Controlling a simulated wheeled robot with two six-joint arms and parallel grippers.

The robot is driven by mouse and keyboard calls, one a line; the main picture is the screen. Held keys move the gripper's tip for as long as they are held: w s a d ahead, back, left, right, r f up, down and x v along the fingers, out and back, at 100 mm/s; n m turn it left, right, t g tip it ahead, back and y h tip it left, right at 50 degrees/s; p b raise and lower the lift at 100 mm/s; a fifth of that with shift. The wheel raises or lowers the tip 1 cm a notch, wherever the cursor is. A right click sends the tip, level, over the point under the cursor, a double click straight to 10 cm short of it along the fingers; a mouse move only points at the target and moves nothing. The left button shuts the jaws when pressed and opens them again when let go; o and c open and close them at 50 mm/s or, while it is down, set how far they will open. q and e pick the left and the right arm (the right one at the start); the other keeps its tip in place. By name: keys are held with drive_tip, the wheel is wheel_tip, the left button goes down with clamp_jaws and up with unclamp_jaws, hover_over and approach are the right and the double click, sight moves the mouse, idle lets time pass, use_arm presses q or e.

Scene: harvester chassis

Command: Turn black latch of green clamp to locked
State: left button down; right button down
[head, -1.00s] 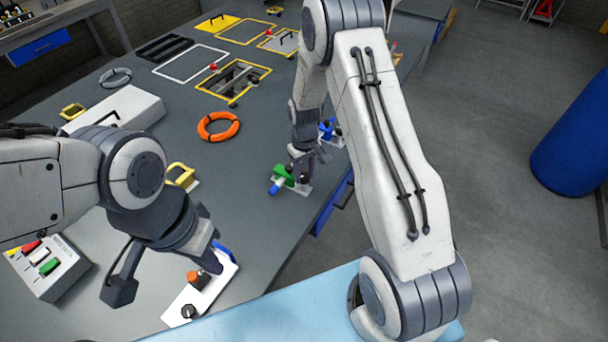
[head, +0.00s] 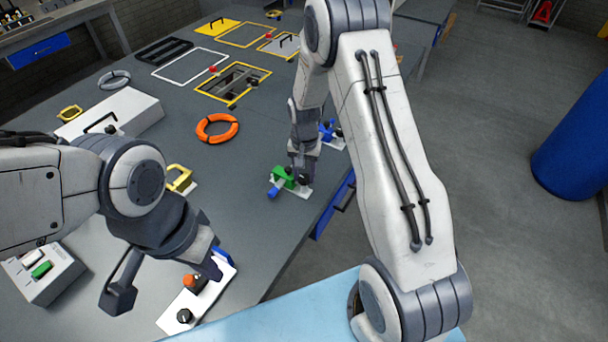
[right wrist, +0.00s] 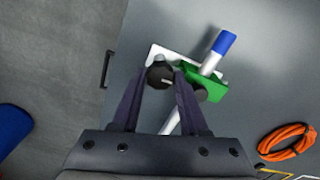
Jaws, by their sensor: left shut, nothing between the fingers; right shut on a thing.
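The green clamp (head: 284,178) sits on a white base plate near the table's right edge, and it shows in the right wrist view (right wrist: 207,82) with a blue-tipped lever (right wrist: 224,43). Its black latch (right wrist: 160,75) is a round knob with a pale mark, beside the green body. My right gripper (right wrist: 162,84) is shut on this black latch; in the head view the gripper (head: 301,176) hides most of it. My left gripper (head: 215,272) is shut and empty, over a white plate (head: 178,312) with an orange button, a black knob and a blue part.
A blue clamp (head: 328,131) stands just beyond the green one. An orange ring (head: 217,128) lies left of the clamps, and a yellow handle (head: 180,177) is nearer the left arm. A switch box (head: 42,275) is at the front left. Floor lies beyond the table's right edge.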

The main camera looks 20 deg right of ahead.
sight(304, 177)
drive_tip(key=shift+m, duration=0.3)
idle(0.4)
drive_tip(key=shift+c, duration=2.2)
unclamp_jaws()
wheel_tip(304, 177, up, 11)
drive_tip(key=b, duration=0.2)
drive_tip(key=shift+f, duration=0.2)
drive_tip(key=shift+a, duration=0.1)
